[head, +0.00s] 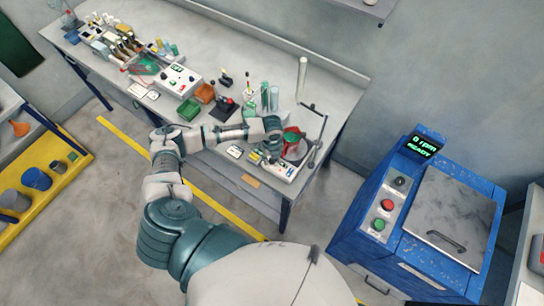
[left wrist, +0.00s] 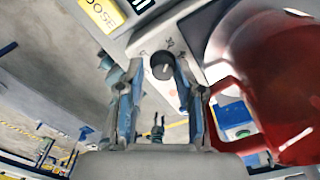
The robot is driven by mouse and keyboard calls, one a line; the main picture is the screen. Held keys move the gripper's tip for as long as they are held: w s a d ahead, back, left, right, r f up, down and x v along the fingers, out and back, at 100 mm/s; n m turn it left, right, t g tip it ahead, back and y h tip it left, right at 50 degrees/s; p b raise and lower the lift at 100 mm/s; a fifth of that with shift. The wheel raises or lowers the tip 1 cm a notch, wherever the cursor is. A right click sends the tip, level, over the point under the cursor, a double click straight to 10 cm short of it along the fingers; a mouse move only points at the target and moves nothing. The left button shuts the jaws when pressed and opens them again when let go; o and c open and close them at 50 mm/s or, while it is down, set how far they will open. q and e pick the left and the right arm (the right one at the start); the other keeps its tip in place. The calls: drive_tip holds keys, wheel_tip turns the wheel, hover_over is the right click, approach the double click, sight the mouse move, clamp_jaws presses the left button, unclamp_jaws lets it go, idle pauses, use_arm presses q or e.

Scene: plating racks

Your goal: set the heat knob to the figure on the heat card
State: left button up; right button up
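My left gripper (head: 266,155) reaches over the front of a white heating unit (head: 289,171) on the bench. In the left wrist view the gripper (left wrist: 159,70) is open, its two fingers apart. A dark round knob (left wrist: 162,65) with a pale pointer mark shows between the fingertips, with a gap on each side. Small scale marks stand around it; its exact setting is too small to tell. A yellow card (left wrist: 101,14) with an upside-down figure lies at the upper left; it seems to read 350. My right gripper is not in view.
A red vessel (head: 292,138) stands on the unit, close beside the left gripper; its red handle (left wrist: 232,100) shows near one finger. A metal stand (head: 315,140) rises behind. Bottles, bins and a white device (head: 178,80) fill the bench leftward. A blue machine (head: 420,215) stands right.

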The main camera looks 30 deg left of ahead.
use_arm(q)
drive_tip(key=r, duration=0.7)
drive_tip(key=shift+w+a+r, duration=0.1)
drive_tip(key=shift+w+r, duration=0.2)
drive_tip(key=shift+w, duration=0.05)
